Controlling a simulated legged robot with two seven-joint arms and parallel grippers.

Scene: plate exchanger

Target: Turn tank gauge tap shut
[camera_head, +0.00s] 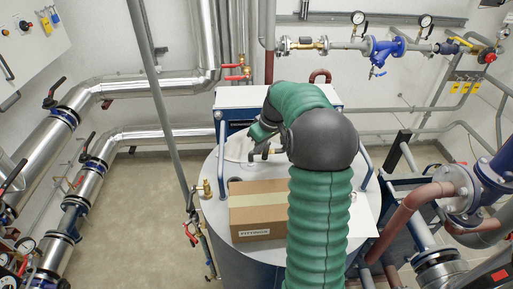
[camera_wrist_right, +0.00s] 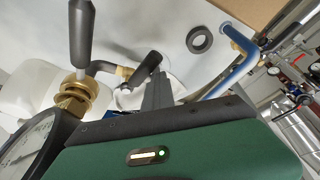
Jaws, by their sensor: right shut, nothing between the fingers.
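In the wrist view, a brass tap fitting (camera_wrist_right: 72,98) with a dark upright handle (camera_wrist_right: 80,35) stands at the left, close to a round dial gauge (camera_wrist_right: 25,150). A second black lever with a brass end (camera_wrist_right: 124,72) lies just right of it. I cannot tell for sure which is the gauge tap. My right gripper (camera_wrist_right: 158,88) is shut and empty, to the right of these fittings and apart from the brass tap. In the head view, my right gripper (camera_head: 258,154) is over the tank top (camera_head: 212,207), partly hidden by my arm. My left gripper is out of view.
A cardboard box (camera_head: 257,222) sits on the tank top. A white canister (camera_head: 238,148) stands behind it. Blue rails (camera_head: 221,147) rise at the tank's sides; one also shows in the wrist view (camera_wrist_right: 238,45). Pipes line both sides; the floor at left (camera_head: 145,210) is clear.

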